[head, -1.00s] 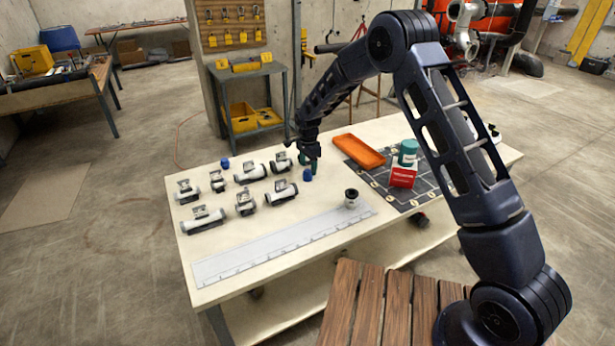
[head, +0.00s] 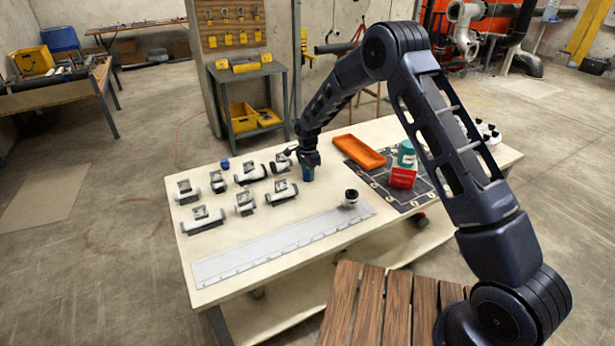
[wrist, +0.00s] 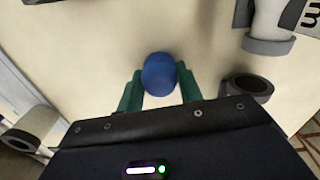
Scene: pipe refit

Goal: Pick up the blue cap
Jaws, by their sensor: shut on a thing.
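The blue cap (wrist: 159,74) is between the green fingertips of my gripper (wrist: 160,88) in the wrist view. The fingers are shut on it, one on each side. In the head view my gripper (head: 308,172) is low over the table, and the cap is mostly hidden by the fingers. A second blue cap (head: 225,163) stands on the far left part of the table, apart from my gripper.
Several pipe fittings (head: 282,193) stand left of my gripper on the pale table (head: 290,285). An orange tray (head: 359,151), a red box (head: 403,176) with a teal item (head: 406,154), and a black-topped cylinder (head: 351,197) are to the right. A long ruler-like strip (head: 280,245) lies in front.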

